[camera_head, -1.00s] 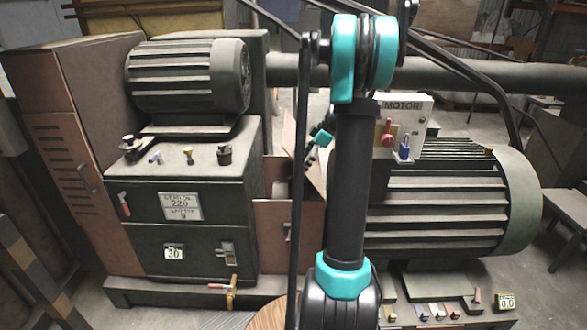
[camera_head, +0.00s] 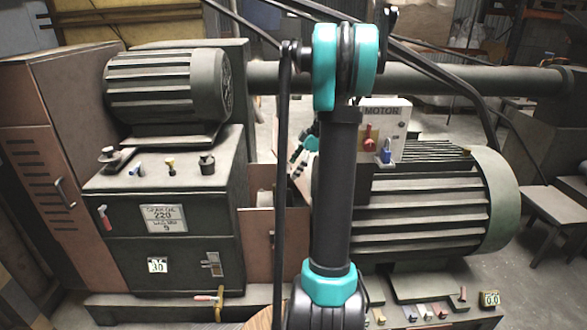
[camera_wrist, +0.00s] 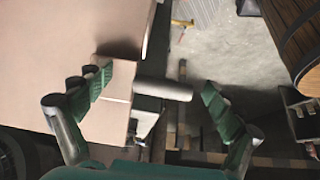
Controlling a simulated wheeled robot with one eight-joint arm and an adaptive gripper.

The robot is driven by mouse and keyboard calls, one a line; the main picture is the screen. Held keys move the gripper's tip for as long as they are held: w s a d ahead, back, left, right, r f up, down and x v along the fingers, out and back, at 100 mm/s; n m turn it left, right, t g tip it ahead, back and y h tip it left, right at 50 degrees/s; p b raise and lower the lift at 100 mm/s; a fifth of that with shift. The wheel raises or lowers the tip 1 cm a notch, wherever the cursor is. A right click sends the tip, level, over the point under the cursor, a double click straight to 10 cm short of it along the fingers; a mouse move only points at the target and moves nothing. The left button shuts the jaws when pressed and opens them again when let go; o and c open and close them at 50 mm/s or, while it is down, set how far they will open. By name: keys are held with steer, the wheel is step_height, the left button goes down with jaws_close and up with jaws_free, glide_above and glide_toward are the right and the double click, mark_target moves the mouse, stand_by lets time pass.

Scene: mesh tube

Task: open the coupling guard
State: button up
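The coupling guard, a reddish-brown box (camera_head: 258,246), stands between the dark gearbox cabinet and the big motor in the head view. My arm hides part of it, and I cannot tell how far its lid is raised. My gripper (camera_head: 303,152) is small and partly hidden behind my arm, above the guard. In the wrist view, my gripper (camera_wrist: 157,82) has its two green fingers wide apart. A pale round bar (camera_wrist: 163,90), perhaps a handle, lies between the fingertips, with no clear contact. A brown panel, probably the guard (camera_wrist: 117,80), is beside the left finger.
The gearbox cabinet (camera_head: 115,225) carries a small motor (camera_head: 165,85). The large ribbed motor (camera_head: 420,210) and its switch box (camera_head: 382,150) stand to the right. A wooden barrel (camera_wrist: 292,40) is at upper right in the wrist view. Bare floor (camera_wrist: 225,50) shows between.

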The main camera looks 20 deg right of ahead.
step_height(320, 180, up, 10)
stand_by(0.7)
steer(key=shift+c, duration=0.3)
